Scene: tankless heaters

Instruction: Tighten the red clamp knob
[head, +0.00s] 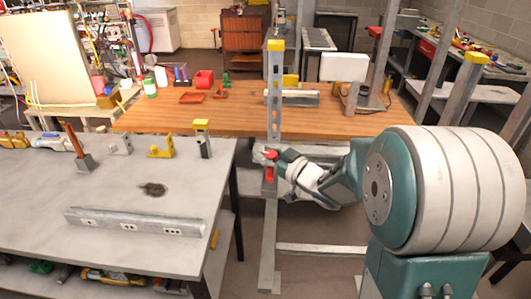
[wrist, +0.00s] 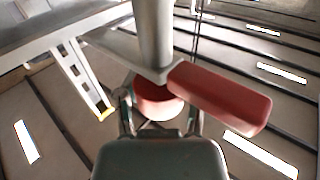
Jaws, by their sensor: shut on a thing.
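The red clamp knob (wrist: 157,103) is a round red piece at the centre of the wrist view, under a grey metal post. My gripper (wrist: 160,118) has one finger on each side of it and is shut on it. A longer red bar (wrist: 222,97) sticks out to the right beside the post, just above my right finger. In the head view my gripper (head: 277,156) reaches from the right to the upright post (head: 273,105), where red parts (head: 269,173) show. The exact finger contact is hidden there.
A grey table (head: 60,185) with a metal rail (head: 135,221) and small clamps stands at the left. A wooden bench (head: 225,117) lies behind the post. Another upright post (head: 465,88) stands at the right. Open floor shows around the foot of the near post.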

